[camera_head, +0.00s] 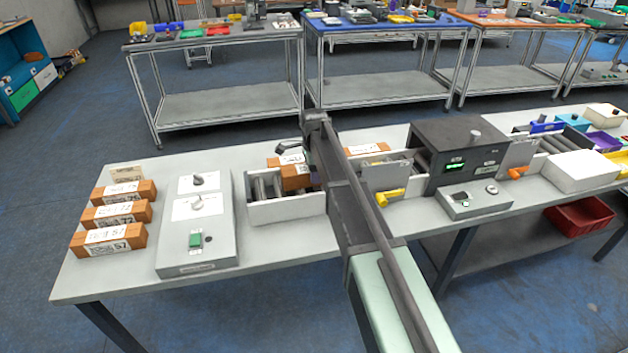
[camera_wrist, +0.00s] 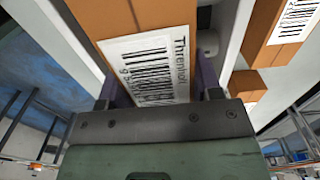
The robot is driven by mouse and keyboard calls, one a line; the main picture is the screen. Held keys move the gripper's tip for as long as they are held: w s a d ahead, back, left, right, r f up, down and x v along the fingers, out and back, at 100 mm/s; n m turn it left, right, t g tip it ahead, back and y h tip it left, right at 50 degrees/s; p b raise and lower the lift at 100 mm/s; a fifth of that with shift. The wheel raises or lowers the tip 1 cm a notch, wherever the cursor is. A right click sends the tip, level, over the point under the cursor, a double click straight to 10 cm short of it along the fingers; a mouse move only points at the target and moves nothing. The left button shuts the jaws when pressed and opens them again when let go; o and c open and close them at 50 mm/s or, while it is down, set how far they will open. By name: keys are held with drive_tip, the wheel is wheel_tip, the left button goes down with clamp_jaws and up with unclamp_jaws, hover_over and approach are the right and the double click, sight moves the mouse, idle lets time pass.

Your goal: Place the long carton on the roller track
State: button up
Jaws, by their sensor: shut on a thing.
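The long carton is orange-brown with a white barcode label; it shows in the head view (camera_head: 293,177) and fills the upper middle of the wrist view (camera_wrist: 135,17). My gripper (camera_wrist: 160,92) is shut on it, with a purple finger on each side of the label. In the head view my arm hides the carton's right end and most of the gripper. The roller track (camera_head: 285,208) has pale side walls and grey rollers. The carton is at the track's rear right part; I cannot tell whether it touches the rollers.
Several orange-brown cartons (camera_head: 121,215) lie at the table's left, beside a grey control box (camera_head: 197,245) with knobs. A dark scanner housing (camera_head: 458,150) stands right of my arm, with yellow (camera_head: 391,197) and orange handles near it. A white box (camera_head: 583,172) is farther right.

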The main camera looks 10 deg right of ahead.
drive_tip(key=shift+r, duration=0.15)
drive_tip(key=shift+f, duration=0.2)
drive_tip(key=o, duration=1.3)
drive_tip(key=shift+o, duration=0.2)
drive_tip(key=shift+r, duration=0.15)
wheel_tip(320, 180, up, 12)
drive_tip(key=p, duration=1.3)
drive_tip(key=s+n, duration=1.7)
drive_tip(key=s, duration=1.4)
drive_tip(key=shift+s+n+b, duration=0.2)
drive_tip(key=shift+n+b, duration=0.1)
drive_tip(key=shift+b, duration=0.05)
